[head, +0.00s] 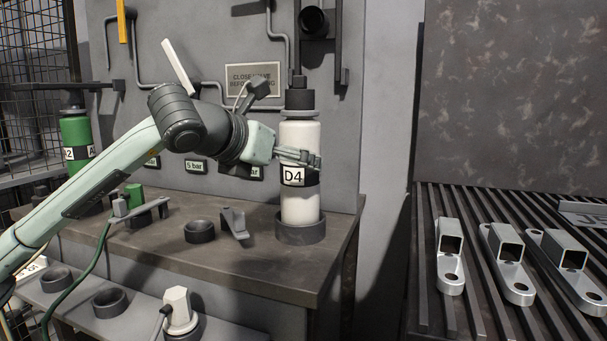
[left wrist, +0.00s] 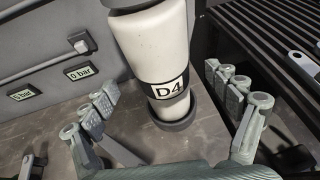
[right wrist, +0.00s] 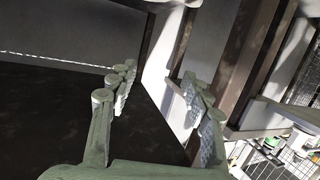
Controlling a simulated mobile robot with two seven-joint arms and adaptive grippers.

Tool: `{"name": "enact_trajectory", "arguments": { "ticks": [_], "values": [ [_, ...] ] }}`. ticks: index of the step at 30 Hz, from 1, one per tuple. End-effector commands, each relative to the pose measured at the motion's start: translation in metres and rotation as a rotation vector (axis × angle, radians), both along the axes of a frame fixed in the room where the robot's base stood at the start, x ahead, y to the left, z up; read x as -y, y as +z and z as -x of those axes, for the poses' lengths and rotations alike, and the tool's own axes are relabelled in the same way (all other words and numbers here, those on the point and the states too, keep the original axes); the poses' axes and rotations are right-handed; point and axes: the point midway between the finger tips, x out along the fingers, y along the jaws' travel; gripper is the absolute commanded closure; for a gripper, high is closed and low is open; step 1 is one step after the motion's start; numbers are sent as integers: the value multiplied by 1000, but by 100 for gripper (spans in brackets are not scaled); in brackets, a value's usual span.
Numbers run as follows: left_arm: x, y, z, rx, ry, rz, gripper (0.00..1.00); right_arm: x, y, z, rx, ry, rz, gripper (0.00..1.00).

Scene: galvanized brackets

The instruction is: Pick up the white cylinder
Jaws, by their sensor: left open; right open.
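The white cylinder (head: 300,200) stands upright in a dark ring holder (head: 300,232) near the right end of the bench. It has a black band with a D4 label and a dark valve on top. My left gripper (head: 308,160) is at its upper body, level with or just above the label. In the left wrist view the white cylinder (left wrist: 158,50) stands between the open fingers of my left gripper (left wrist: 170,110). I cannot tell whether a finger touches it. My right gripper (right wrist: 160,105) is open and empty in the right wrist view, and is not in the head view.
A green cylinder (head: 76,140) stands at the back left. An empty ring holder (head: 199,232) and a grey bracket (head: 234,223) sit on the bench left of the white cylinder. Galvanized brackets (head: 451,255) lie on the slatted surface at the right. A wall with pipes is close behind.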

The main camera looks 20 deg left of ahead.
Motion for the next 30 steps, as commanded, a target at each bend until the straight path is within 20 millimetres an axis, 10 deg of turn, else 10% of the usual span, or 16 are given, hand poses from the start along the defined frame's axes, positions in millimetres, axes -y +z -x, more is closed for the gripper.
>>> {"name": "enact_trajectory", "arguments": {
  "ticks": [19,30],
  "values": [
    [11,-20,-49,0,-3,1,11,23,-34,9,-165,-40,71,51],
    [11,-20,-49,0,-3,1,56,22,-34,9,-164,-40,71,51]
  ]
}}
